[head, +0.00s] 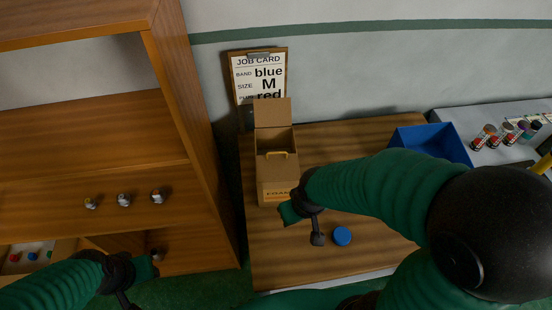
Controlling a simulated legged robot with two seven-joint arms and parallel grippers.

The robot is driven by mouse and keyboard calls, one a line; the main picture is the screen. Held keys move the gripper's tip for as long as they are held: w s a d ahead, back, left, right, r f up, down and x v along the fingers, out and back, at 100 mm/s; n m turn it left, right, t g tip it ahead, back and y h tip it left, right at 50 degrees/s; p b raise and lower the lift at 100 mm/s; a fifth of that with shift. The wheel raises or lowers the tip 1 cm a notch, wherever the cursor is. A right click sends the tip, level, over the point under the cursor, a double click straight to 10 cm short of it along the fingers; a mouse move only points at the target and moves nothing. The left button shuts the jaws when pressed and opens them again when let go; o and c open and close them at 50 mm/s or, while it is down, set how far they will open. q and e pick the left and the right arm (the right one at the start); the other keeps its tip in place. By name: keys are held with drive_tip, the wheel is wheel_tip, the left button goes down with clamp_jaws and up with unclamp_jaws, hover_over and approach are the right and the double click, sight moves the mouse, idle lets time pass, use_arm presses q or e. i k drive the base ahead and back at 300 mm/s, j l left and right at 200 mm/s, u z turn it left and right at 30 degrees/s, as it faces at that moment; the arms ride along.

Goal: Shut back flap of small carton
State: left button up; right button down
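The small carton (264,180) stands on the wooden table, open at the top. Its back flap (272,112) stands up, leaning towards the wall. A yellow handle-like piece (277,154) shows at the carton's opening; what it belongs to is unclear. A printed label (277,195) is on the carton's front. My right gripper (305,227) is close to the carton's front right corner, below the opening and away from the back flap. Contact with the carton cannot be told. My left gripper (137,285) is far left, low by the shelf unit. Neither gripper visibly holds anything.
A blue round disc (342,236) lies on the table (285,262) by my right gripper. A blue bin (451,145) and several vials (505,134) are at right. A job card (258,75) stands behind the carton. A wooden shelf unit (184,110) flanks the table's left.

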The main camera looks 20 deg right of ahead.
sight(267, 112)
drive_tip(key=k+l+u, duration=0.15)
drive_tip(key=l+u, duration=0.15)
drive_tip(key=k+l+u, duration=0.25)
drive_tip(key=l, duration=0.2)
drive_tip(key=k+l+u, duration=0.3)
drive_tip(key=i+j, duration=0.3)
drive_tip(key=i, duration=0.25)
